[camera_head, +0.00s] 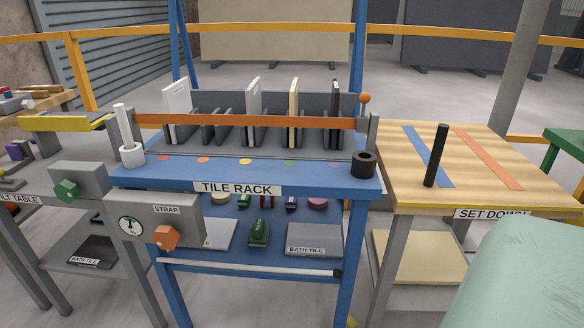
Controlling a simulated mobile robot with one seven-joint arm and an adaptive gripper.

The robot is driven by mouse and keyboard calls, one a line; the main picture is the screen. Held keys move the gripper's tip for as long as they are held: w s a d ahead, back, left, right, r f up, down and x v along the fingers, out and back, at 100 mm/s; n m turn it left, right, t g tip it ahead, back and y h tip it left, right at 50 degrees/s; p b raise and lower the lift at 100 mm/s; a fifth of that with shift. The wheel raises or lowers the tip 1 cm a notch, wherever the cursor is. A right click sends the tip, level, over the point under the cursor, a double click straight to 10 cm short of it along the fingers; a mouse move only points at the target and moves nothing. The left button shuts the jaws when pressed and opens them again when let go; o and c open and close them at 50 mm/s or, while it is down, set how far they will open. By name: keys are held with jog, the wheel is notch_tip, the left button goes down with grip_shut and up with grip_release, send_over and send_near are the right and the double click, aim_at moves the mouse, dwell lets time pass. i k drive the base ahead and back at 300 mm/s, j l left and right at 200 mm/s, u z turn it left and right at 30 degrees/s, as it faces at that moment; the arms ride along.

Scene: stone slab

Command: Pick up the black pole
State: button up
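The black pole (436,156) stands nearly upright on the wooden set-down table (500,195) at the right. My gripper is not in view. A black round holder (364,166) with a hole in its top sits at the right front corner of the blue tile rack (150,178). A white pole (122,126) stands in a white round holder (131,156) at the rack's left front corner.
An orange strap bar (255,121) spans the rack before upright tiles (253,108). An orange knob (365,98) rises at its right end. A pale green rounded surface (525,280) fills the lower right. Table space around the pole is clear. A grey post (517,70) stands behind.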

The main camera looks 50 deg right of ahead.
aim_at(443, 130)
jog(key=z, duration=2.15)
jog(key=i+l+u, duration=0.15)
jog(key=l+u, duration=0.25)
jog(key=l, duration=0.4)
jog(key=l+u, duration=0.4)
jog(key=l, duration=0.45)
jog(key=i+l+u, duration=0.2)
jog(key=i+l, duration=0.2)
